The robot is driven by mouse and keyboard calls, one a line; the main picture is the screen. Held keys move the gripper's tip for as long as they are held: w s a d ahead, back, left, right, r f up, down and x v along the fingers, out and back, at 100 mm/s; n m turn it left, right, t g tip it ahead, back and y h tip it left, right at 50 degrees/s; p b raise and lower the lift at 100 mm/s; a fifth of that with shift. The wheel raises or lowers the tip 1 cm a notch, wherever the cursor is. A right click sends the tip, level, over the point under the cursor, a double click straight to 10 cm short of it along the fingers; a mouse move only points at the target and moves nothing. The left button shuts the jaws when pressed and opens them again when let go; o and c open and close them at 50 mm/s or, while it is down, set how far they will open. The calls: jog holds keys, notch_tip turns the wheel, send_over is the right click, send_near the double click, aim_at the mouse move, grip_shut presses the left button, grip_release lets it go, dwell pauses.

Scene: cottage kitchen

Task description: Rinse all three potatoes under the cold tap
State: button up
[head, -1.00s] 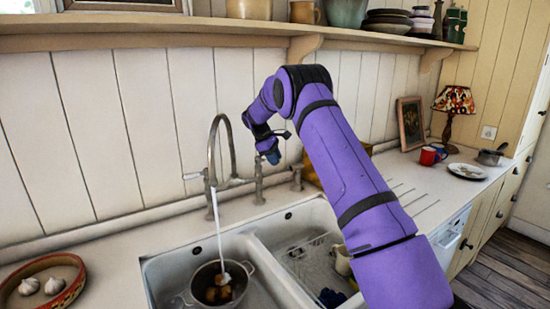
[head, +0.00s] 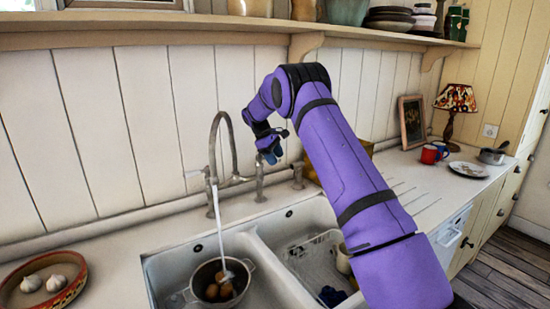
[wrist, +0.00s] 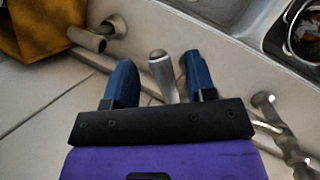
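The curved metal tap (head: 222,150) stands behind the sink, and water (head: 219,220) runs from it into a metal colander (head: 190,294) in the left basin. Brown potatoes (head: 212,291) lie in the colander under the stream; their exact number is hard to tell. My gripper (head: 270,157) is above the rear counter, just right of the tap's spout. In the wrist view, my gripper (wrist: 160,82) has its two blue fingers apart, with a grey metal post (wrist: 163,76) showing between them and gaps on both sides. Whether the post is level with the fingertips is unclear.
The right basin (head: 300,212) holds a wire rack (head: 318,256) with a cream vessel and a dark blue item. A bowl of garlic (head: 45,285) stands at far left. A shelf (head: 200,27) runs above.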

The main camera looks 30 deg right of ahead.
jog(key=v, duration=1)
jog(key=shift+a+r, duration=0.15)
jog(key=shift+r, duration=0.15)
dwell(0.7)
grip_shut()
jog(key=s+a+f+n+t+h, duration=0.1)
jog(key=s+a+n+t, duration=0.35)
jog(key=n, duration=0.55)
jog(key=s+a+n+t+h, duration=0.1)
jog(key=s+a+n+t, duration=0.3)
jog(key=n, duration=0.5)
jog(key=w+d+f+g, duration=0.1)
jog(key=w+d+f, duration=0.4)
jog(key=d+f, duration=0.3)
jog(key=shift+d+f, duration=0.35)
jog(key=shift+d, duration=0.4)
